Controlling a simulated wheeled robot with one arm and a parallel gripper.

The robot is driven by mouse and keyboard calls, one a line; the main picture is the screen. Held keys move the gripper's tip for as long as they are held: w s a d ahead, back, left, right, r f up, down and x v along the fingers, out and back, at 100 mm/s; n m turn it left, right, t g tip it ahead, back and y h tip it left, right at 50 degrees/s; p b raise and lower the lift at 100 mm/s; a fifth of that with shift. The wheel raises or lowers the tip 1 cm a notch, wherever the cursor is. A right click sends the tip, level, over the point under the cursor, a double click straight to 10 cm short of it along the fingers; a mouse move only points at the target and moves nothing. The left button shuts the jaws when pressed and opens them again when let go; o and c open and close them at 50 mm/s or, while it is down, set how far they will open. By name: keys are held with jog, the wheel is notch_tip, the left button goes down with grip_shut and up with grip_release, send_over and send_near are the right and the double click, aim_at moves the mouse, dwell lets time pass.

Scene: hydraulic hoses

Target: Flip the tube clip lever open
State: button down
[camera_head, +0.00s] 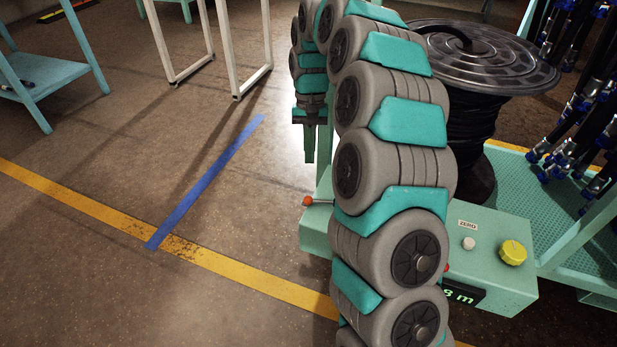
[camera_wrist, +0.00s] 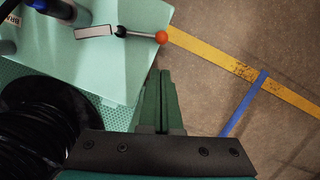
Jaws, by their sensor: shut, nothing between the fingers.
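A lever with a dark pivot, a metal rod and an orange ball knob (camera_wrist: 162,37) lies flat across the top of a mint-green box in the wrist view. The ball sticks out past the box's edge. In the head view the orange ball (camera_head: 307,201) shows at the left end of the box; the rest of the lever is mostly hidden behind my arm. My gripper (camera_wrist: 159,76) is shut and empty, its fingers pointing towards the ball, with a gap between them in the picture. In the head view my gripper (camera_head: 309,158) hangs above and beyond the ball.
The mint-green box (camera_head: 500,285) carries a yellow knob (camera_head: 512,252), a white button (camera_head: 468,243) and a length display (camera_head: 463,296). A black hose reel (camera_head: 480,65) stands behind it, and hoses (camera_head: 585,110) hang at right. The floor left of the box is clear.

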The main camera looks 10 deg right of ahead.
aim_at(313, 223)
jog(key=x, duration=1)
jog(key=shift+p, duration=0.4)
jog(key=shift+s+a+r+n, duration=0.1)
jog(key=shift+s+a+n, duration=0.25)
jog(key=shift+s+n, duration=0.25)
jog(key=shift+s+a+n+h+b, duration=0.45)
jog(key=shift+s+n+b, duration=0.1)
jog(key=shift+n, duration=0.65)
jog(key=s+n, duration=0.1)
jog(key=s+n+h, duration=0.1)
jog(key=n, duration=0.1)
jog(key=shift+s+a+n, duration=0.25)
jog(key=shift+a+n, duration=0.05)
jog(key=shift+a, duration=0.05)
jog(key=s+n, duration=0.2)
jog(key=n, duration=0.1)
jog(key=shift+s+n+h, duration=0.35)
jog(key=shift+s+n, duration=0.05)
jog(key=shift+s+d+b, duration=0.15)
jog(key=shift+s+b, duration=0.15)
jog(key=shift+s, duration=0.15)
jog(key=shift+r, duration=0.1)
